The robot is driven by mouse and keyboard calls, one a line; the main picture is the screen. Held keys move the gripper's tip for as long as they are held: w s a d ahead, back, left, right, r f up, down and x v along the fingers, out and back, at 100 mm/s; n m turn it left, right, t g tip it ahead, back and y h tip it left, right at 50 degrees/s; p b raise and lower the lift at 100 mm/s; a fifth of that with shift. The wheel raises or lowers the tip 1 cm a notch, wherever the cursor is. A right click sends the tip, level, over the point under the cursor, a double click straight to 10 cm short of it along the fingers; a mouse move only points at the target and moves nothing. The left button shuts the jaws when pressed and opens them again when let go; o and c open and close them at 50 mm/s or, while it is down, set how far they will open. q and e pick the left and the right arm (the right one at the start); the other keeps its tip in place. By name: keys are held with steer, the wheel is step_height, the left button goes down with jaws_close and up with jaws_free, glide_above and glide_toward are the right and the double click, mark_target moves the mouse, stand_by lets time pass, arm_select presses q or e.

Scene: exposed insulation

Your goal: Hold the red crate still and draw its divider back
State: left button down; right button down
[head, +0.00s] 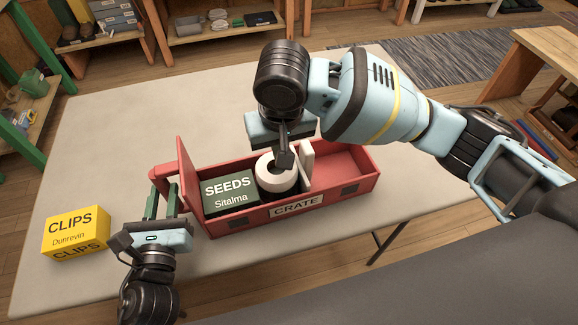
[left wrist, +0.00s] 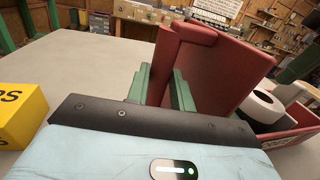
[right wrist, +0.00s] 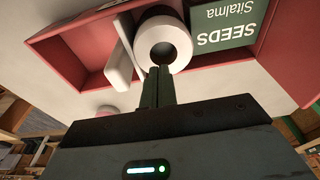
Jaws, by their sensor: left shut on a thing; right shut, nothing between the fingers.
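The red crate (head: 235,223) stands on the table. My left gripper (head: 162,203) is shut on the red handle at its left end; the left wrist view shows the handle (left wrist: 164,65) between the fingers. The divider (head: 307,167), a pale upright panel, stands across the crate just right of a white roll (head: 277,180); it also shows in the right wrist view (right wrist: 119,64). My right gripper (head: 285,158) is shut and empty, its fingertips over the roll and left of the divider. A green SEEDS box (head: 229,190) fills the left end.
A yellow CLIPS box (head: 75,233) stands on the table left of my left gripper. The crate's compartment right of the divider looks empty. The table (head: 110,130) is clear behind the crate. Shelves and a wooden bench (head: 545,50) stand farther back.

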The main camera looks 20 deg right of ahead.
steer(key=shift+f, duration=1.15)
steer(key=shift+d, duration=0.1)
steer(key=d, duration=0.7)
steer(key=shift+w, duration=0.2)
steer(key=d, duration=0.7)
stand_by(0.8)
steer(key=shift+w+d+f, duration=0.1)
steer(key=shift+w+d, duration=0.1)
steer(key=shift+d, duration=1.35)
steer(key=shift+a, duration=0.1)
